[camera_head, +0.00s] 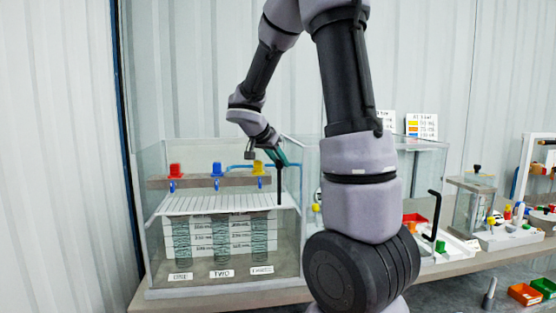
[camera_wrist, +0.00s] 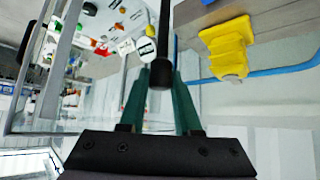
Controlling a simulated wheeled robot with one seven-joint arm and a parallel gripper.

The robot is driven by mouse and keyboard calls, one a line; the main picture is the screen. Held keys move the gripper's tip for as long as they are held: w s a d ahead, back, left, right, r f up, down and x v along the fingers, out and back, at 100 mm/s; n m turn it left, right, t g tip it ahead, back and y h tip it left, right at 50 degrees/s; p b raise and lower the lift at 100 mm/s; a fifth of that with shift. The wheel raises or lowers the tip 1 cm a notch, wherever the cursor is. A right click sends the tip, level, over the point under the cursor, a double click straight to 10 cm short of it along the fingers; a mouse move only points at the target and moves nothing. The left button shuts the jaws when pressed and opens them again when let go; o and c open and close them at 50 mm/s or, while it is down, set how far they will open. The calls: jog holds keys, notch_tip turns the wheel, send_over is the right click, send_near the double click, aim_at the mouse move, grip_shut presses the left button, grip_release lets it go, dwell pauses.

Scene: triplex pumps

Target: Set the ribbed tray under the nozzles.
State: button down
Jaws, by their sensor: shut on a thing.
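A white slatted panel, which looks like the ribbed tray (camera_head: 215,205), lies across the glass tank in the head view. It is below the red nozzle (camera_head: 176,171), blue nozzle (camera_head: 217,170) and yellow nozzle (camera_head: 258,169). My gripper (camera_head: 277,157) is at the tank's right side, right of the yellow nozzle. Its teal fingers are shut on an upright black rod (camera_head: 279,187), whose lower end reaches the panel's right part; I cannot tell whether they are joined. In the wrist view the rod (camera_wrist: 160,40) is between the fingers, and the yellow nozzle (camera_wrist: 228,48) is to their right.
The glass tank (camera_head: 146,240) has clear walls around the panel, with coiled columns and labels below. A nozzle bar (camera_head: 196,182) runs across it.

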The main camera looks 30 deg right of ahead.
jog(key=s, duration=0.2)
jog(key=s+a, duration=0.1)
jog(key=s, duration=0.1)
jog(key=shift+a, duration=0.1)
jog(key=shift+f, duration=0.1)
jog(key=c, duration=0.6)
grip_release()
jog(key=shift+s, duration=0.15)
jog(key=v, duration=1.1)
